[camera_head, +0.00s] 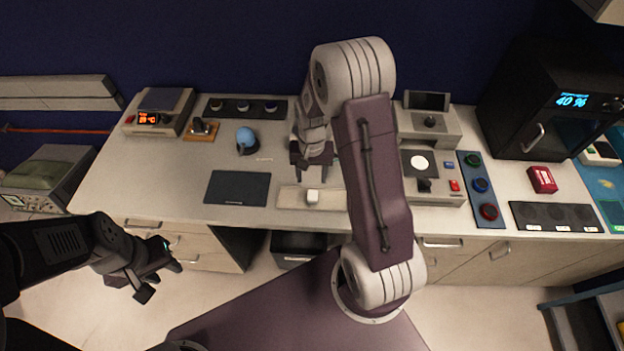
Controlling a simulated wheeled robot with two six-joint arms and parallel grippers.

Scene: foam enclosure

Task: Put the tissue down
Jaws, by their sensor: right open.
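A small white piece that looks like the tissue (312,197) rests on a pale beige strip (291,198) near the front edge of the bench. My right gripper (312,177) points down just behind and above it, with its fingers apart. No hold on the white piece shows. My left gripper (160,281) hangs in front of the bench at the lower left, over the floor, its fingers apart and empty.
A dark mat (237,188) lies left of the strip, with a blue ball on a stand (246,140) behind it. A control box (432,185) stands to the right, partly behind my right arm. A red box (542,180) sits farther right. An open dark bin (298,246) is below the bench.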

